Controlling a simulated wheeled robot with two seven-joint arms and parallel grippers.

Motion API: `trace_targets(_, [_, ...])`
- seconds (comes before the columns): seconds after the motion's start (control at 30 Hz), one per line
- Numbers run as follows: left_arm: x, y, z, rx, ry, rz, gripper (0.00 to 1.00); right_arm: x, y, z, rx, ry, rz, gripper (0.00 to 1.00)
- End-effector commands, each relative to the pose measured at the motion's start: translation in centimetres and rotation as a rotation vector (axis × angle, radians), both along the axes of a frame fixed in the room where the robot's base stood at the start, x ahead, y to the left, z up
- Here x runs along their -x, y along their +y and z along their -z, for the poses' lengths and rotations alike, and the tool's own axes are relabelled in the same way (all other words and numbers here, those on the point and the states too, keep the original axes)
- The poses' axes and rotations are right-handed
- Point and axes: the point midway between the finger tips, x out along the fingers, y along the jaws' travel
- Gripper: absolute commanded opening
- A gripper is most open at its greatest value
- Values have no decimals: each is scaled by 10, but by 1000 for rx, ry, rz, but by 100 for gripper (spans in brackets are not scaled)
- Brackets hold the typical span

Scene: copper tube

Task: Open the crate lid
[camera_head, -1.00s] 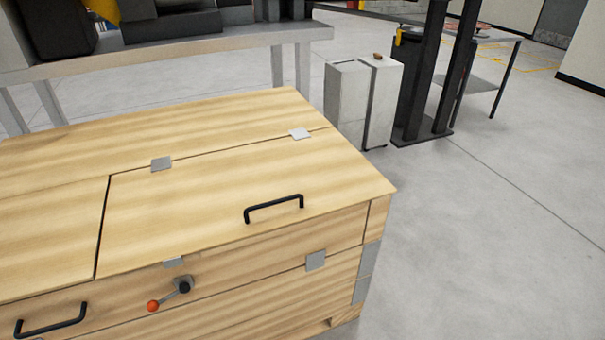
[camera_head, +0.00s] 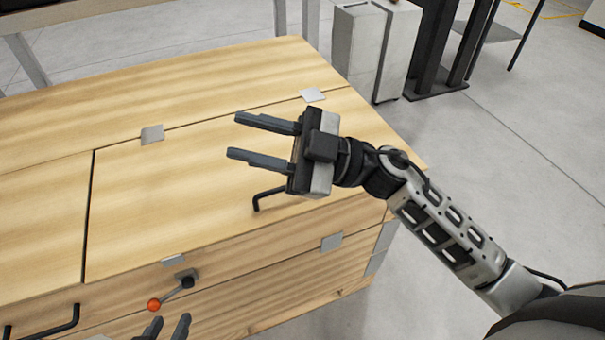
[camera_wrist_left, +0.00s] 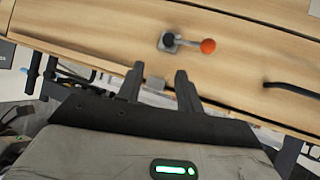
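The wooden crate's lid (camera_head: 190,190) is shut, its panel lying flush with the crate top. Its black handle (camera_head: 262,197) is partly hidden behind my right gripper (camera_head: 236,137), which is open and empty above the lid, fingers pointing left. A latch lever with an orange-red knob (camera_head: 154,304) sits on the crate's front; it also shows in the left wrist view (camera_wrist_left: 207,46). My left gripper (camera_head: 168,326) shows only its fingertips at the bottom edge, below the latch. In the left wrist view its fingers (camera_wrist_left: 158,78) are apart with nothing held between them.
Another black handle (camera_head: 45,328) is on the crate front at lower left. Metal hinges (camera_head: 152,134) line the lid's back edge. White cabinets (camera_head: 372,45) stand behind the crate at right. The floor (camera_head: 520,150) to the right is clear.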

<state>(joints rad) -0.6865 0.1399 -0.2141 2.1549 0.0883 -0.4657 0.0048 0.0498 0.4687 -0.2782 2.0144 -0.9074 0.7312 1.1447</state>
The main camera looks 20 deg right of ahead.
Motion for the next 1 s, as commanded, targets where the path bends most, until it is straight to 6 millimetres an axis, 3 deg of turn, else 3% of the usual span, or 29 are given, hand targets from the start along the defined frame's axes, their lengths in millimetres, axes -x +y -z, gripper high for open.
trace_targets(0.07, [-1,-1,0,5,-6,-1,36,5,4,8,276,-43,-198,33])
trace_targets(0.17, [-1,-1,0,10,-9,-1,36,-2,-20,34,669,54,-300,33])
trace_targets(0.3, [0,-2,3,15,-6,-3,36,-30,-87,51,1101,298,-188,33])
trace_targets(0.4, [1,-2,4,19,-3,-4,36,-42,-129,47,1269,450,-56,33])
trace_targets(0.5, [2,-2,4,20,-3,-5,36,-48,-154,43,1346,545,36,33])
trace_targets(0.67, [1,-2,4,23,-5,-6,36,-51,-158,52,1370,588,70,33])
trace_targets(1.0, [0,-3,4,32,-14,-8,36,-61,-130,115,1367,585,64,33])
